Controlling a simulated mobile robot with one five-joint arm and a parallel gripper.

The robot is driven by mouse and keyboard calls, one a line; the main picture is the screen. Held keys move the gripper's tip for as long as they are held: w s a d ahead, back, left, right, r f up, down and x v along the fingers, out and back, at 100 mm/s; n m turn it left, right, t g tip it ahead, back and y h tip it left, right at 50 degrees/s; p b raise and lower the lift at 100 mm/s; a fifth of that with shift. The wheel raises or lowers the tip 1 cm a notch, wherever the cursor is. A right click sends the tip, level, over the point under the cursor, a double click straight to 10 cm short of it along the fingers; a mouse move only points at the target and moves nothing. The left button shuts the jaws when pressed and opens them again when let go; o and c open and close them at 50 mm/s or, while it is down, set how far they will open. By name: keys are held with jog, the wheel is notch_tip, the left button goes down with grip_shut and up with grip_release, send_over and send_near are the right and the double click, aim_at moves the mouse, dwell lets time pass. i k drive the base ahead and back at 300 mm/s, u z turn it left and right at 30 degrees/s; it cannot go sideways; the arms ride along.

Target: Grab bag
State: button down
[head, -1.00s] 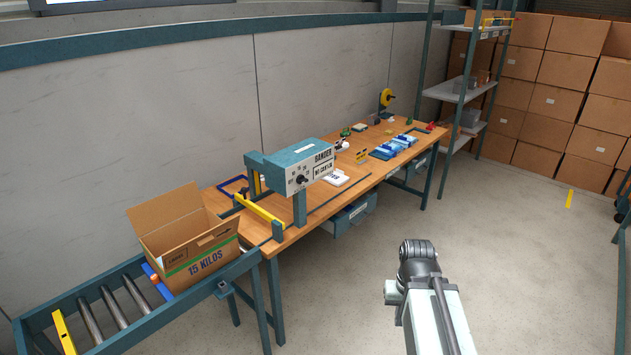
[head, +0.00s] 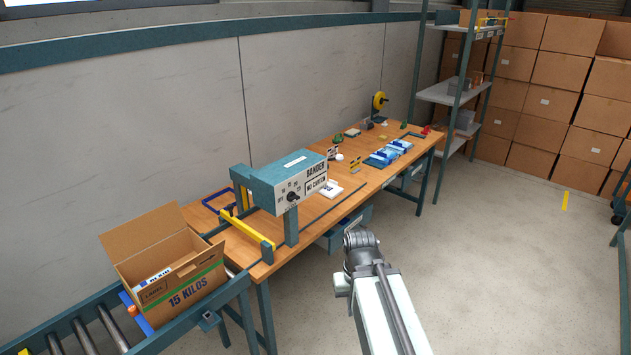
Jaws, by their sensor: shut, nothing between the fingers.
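No item is clearly labelled as the bag. A white, lettered packet (head: 152,284) shows inside the open cardboard box marked 15 KILOS (head: 189,290), at the lower left. Blue and white packs (head: 390,153) lie farther along the bench. My arm rises from the bottom right, in front of the bench, with its dark joint at the top. My gripper's fingers do not show.
The box stands on a roller conveyor (head: 88,336) that meets the bench (head: 255,270). A yellow bar (head: 247,229) stands by the machine. A shelf rack (head: 455,95) and stacked cartons (head: 545,110) are at the back right. The floor right of the bench is clear.

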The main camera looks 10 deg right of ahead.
aim_at(333, 191)
jog(key=u, duration=0.05)
jog(key=i, duration=0.55)
jog(key=u, duration=3.45)
jog(key=k, duration=1.85)
jog(key=z, duration=1.9)
jog(key=i, duration=0.45)
jog(key=z, duration=0.1)
